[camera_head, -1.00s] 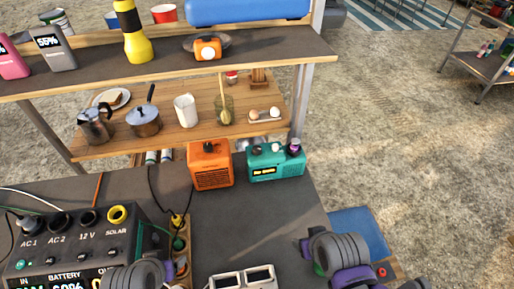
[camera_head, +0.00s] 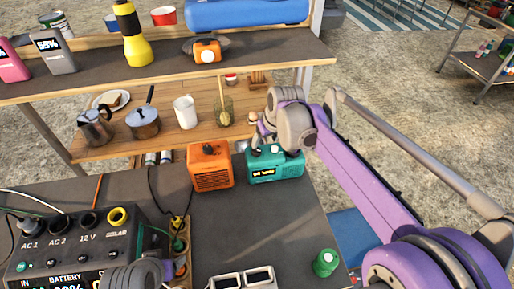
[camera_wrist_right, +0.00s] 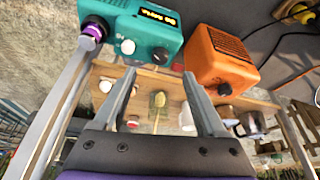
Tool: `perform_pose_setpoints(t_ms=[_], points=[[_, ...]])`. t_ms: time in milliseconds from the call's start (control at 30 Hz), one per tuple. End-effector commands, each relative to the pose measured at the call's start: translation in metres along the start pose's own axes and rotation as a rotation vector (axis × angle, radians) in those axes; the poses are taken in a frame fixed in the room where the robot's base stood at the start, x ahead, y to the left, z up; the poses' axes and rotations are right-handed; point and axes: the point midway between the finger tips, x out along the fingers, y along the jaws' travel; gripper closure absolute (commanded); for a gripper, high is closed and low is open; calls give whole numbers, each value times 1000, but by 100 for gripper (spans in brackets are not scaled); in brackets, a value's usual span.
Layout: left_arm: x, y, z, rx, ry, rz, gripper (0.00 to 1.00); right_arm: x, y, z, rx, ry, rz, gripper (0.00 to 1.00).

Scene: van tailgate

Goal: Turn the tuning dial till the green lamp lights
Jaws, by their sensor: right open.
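The teal radio (camera_head: 275,166) stands at the table's far right corner. Its front has a dark display with small yellow lettering. In the right wrist view the radio (camera_wrist_right: 165,40) appears upside down, with a purple knob (camera_wrist_right: 93,29), a pale knob (camera_wrist_right: 127,47) and a dark knob (camera_wrist_right: 160,56) on its top. I cannot tell which is the tuning dial, and no lit green lamp shows. My right gripper (camera_wrist_right: 157,84) is open and empty, its fingers near the radio's top; in the head view the right wrist hides the purple knob.
An orange radio (camera_head: 210,166) stands close left of the teal one. Behind is a wooden shelf (camera_head: 165,148) with pots, a mug and a glass. A power station (camera_head: 75,240) with cables fills the front left. A green jar (camera_head: 325,262) stands near the right edge.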

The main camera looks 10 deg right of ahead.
Motion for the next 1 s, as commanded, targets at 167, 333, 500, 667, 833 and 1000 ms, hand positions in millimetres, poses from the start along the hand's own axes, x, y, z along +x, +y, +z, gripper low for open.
perform_pose_setpoints(t_ms=[167, 333, 500, 667, 833, 1000], points=[[0, 0, 0, 0, 0, 0, 25, 13, 0, -18, -19, -5, -9, 26], [0, 0, 0, 0, 0, 0, 25, 31, 0, -19, -20, -6, -10, 26], [1, 0, 1, 0, -1, 0, 25, 64, 0, -19, -19, -5, -9, 26], [2, 0, 2, 0, -1, 0, 25, 93, 0, -18, -19, -5, -9, 26], [2, 0, 2, 0, -2, 0, 25, 112, -1, -18, -19, -5, -9, 26], [2, 0, 2, 0, -2, 0, 25, 120, -1, -18, -19, -5, -9, 26]])
